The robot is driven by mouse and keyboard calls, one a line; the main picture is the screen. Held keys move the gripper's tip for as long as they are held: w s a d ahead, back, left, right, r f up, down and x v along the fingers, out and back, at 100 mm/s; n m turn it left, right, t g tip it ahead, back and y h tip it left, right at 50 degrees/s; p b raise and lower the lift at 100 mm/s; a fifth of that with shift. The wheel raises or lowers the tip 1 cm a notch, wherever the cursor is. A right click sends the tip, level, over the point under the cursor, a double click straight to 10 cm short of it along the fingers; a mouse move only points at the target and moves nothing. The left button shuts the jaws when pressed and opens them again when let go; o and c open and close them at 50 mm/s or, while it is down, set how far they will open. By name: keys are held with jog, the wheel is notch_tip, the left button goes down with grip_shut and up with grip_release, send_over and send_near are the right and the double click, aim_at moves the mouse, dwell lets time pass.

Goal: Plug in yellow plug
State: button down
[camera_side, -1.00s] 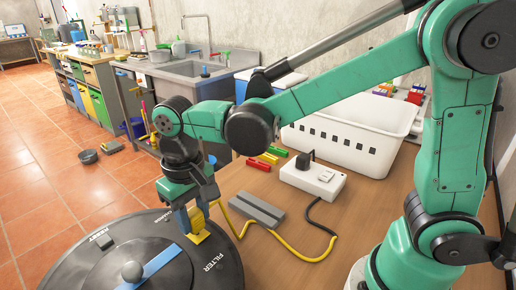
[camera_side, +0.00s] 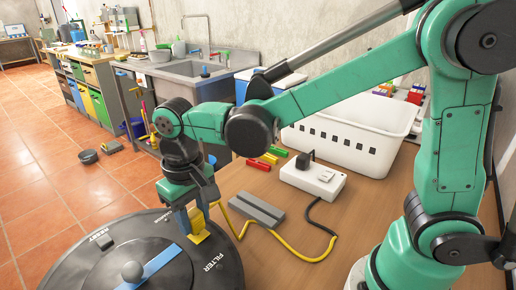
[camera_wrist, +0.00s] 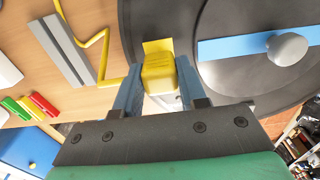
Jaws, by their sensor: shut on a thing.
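The yellow plug (camera_wrist: 160,72) is between the two blue-grey fingers of my gripper (camera_wrist: 155,88) in the wrist view. My gripper is shut on it. In the side view my gripper (camera_side: 190,222) holds the yellow plug (camera_side: 199,236) at the right rim of the round dark lid (camera_side: 105,270), close to the word FILTER. I cannot tell if the plug touches the lid. A yellow cord (camera_side: 285,250) runs from the plug across the table.
A grey bar (camera_side: 256,210) lies between my gripper and the power strip. Red and green blocks (camera_side: 268,158) lie behind it. A white perforated basket (camera_side: 350,135) stands at the back. The lid carries a blue strip with a grey knob (camera_side: 132,271).

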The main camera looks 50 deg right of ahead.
jog(key=shift+f, duration=0.5)
jog(key=shift+c, duration=2.1)
grip_release()
jog(key=shift+r, duration=0.1)
jog(key=shift+r, duration=2.7)
jog(key=s+d+t, duration=0.4)
jog(key=d+t, duration=0.3)
jog(key=d, duration=0.4)
jog(key=shift+d+f, duration=0.25)
jog(key=shift+d, duration=0.15)
